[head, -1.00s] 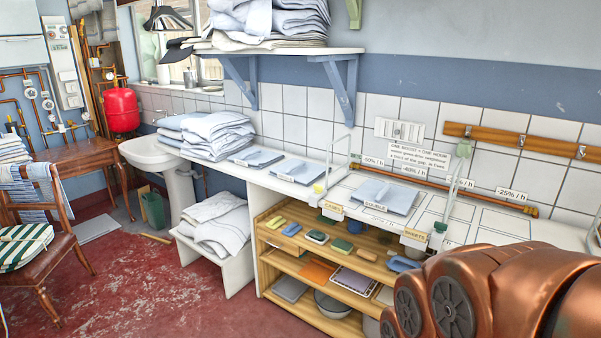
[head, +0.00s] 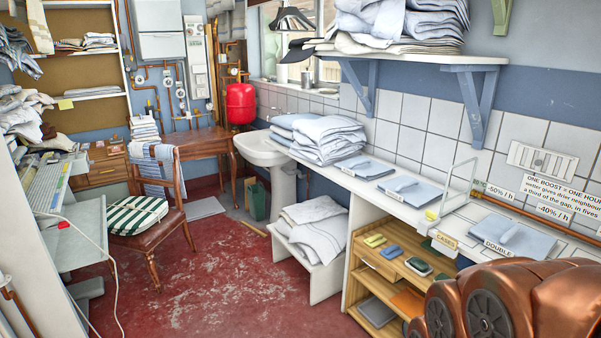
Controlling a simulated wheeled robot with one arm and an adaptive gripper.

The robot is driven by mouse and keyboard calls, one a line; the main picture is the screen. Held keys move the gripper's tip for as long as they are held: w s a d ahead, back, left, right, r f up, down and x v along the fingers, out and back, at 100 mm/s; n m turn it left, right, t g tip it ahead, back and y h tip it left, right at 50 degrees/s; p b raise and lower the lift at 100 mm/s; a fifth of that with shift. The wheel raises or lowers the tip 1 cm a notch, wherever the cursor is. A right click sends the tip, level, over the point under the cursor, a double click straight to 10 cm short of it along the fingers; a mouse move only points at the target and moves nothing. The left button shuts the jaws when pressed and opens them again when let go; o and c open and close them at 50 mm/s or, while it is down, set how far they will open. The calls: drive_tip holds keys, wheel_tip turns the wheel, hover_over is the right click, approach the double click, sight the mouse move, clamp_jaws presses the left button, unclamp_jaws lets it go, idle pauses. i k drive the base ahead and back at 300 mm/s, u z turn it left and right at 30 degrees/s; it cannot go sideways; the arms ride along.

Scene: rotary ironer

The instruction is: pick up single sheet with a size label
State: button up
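Several flat folded pale-blue sheets lie spaced along the white counter. One folded sheet (head: 364,167) lies nearest the linen pile, and another folded sheet (head: 411,190) lies to its right. A third folded sheet (head: 513,236) lies farther right, behind a "DOUBLE" label (head: 508,250). A "CASES" label (head: 446,239) is at the counter's front edge. I cannot read a label marked single, so I cannot tell which sheet is the single one. My gripper is not in view; only copper parts of my arm show at the lower right.
A linen pile (head: 322,138) sits on the counter beside the white sink (head: 262,150). Shelves (head: 380,290) with small coloured items stand below. A chair (head: 142,215) and a grey ledge (head: 75,245) are at left. The red floor (head: 215,275) between is mostly clear.

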sight(416, 194)
drive_tip(key=u, duration=0.55)
drive_tip(key=i, duration=3.2)
drive_tip(key=z, duration=1.4)
drive_tip(key=i, duration=0.65)
drive_tip(key=z, duration=0.55)
